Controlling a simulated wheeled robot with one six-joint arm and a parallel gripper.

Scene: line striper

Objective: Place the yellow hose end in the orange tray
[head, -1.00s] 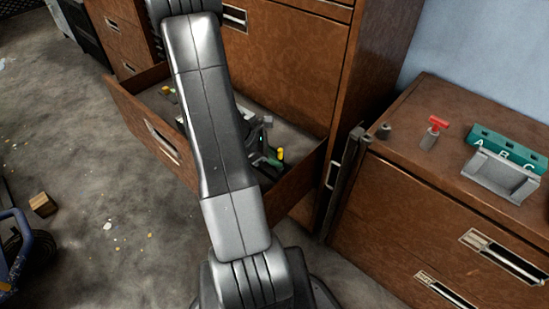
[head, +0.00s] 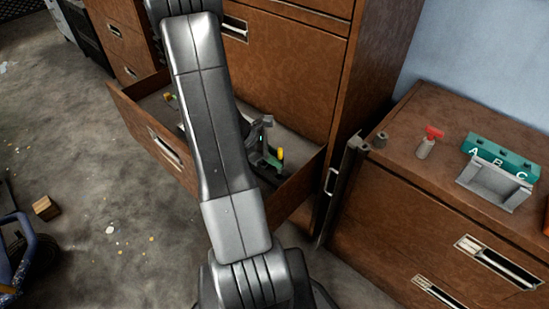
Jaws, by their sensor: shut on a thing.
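My arm covers much of the drawer, and the fingertips are small and partly hidden. I cannot make out the orange tray for sure; only a sliver of orange (head: 546,222) shows at the right picture edge.
The open drawer (head: 150,137) has raised walls around my gripper. Small yellowish pieces (head: 170,97) lie at its left end. On the right cabinet stand a red-topped piece (head: 429,143), a green A-B-C block (head: 502,158) and a grey holder (head: 492,184). A wooden block (head: 45,208) lies on the floor.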

